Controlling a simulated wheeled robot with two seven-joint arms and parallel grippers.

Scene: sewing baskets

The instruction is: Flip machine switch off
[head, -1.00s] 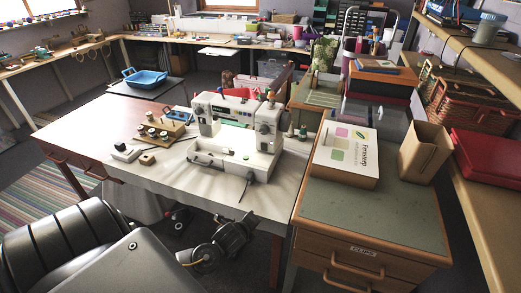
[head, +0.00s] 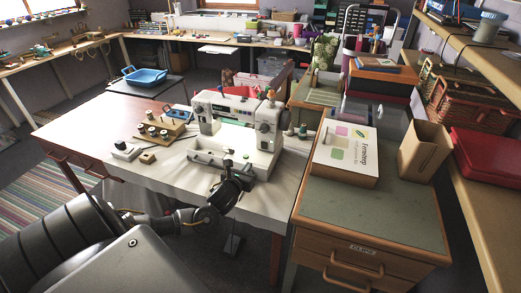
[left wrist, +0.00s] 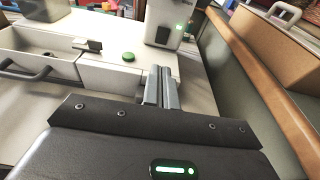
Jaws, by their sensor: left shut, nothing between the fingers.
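The white sewing machine (head: 238,130) stands on the white-covered table in the head view. Its lower front and upright pillar show close up in the left wrist view (left wrist: 165,22), with a small green light on the pillar. A green round button or knob (left wrist: 128,57) sits on the machine's base in the wrist view. I cannot tell for certain which part is the switch. My left gripper (head: 230,183) is at the machine's front right, low by the base. In the wrist view its fingers (left wrist: 160,82) are together and empty, pointing at the machine. My right gripper is not in view.
A wooden spool rack (head: 165,128) and a small white box with a knob (head: 126,151) stand left of the machine. A drawer cabinet (head: 380,215) with a white box (head: 345,152) stands close on the right. The table's front left is clear.

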